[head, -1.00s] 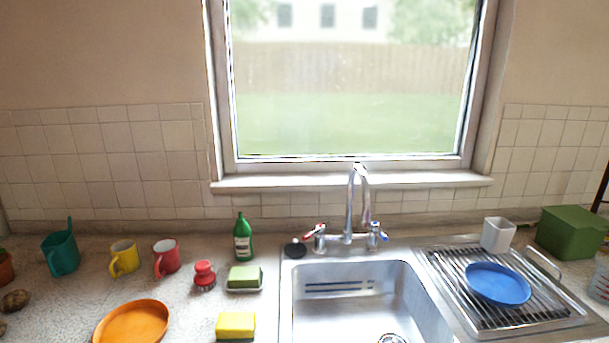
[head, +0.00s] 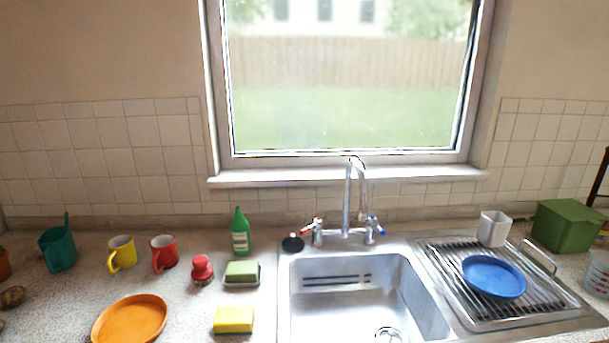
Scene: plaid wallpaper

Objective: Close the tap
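The tap (head: 348,200) stands behind the sink, with a tall curved chrome spout over the basin. Its left handle (head: 312,228) has a red mark and its right handle (head: 375,229) has a blue mark. No clear stream of water shows below the spout at this size. The sink basin (head: 345,300) is steel, with a drain near the bottom of the picture. My gripper is not in view.
A black plug (head: 292,243) lies left of the tap. A green bottle (head: 240,232), green sponge (head: 242,271) and yellow sponge (head: 233,319) stand left of the sink. A drying rack with a blue plate (head: 494,277) and white cup (head: 493,229) is right.

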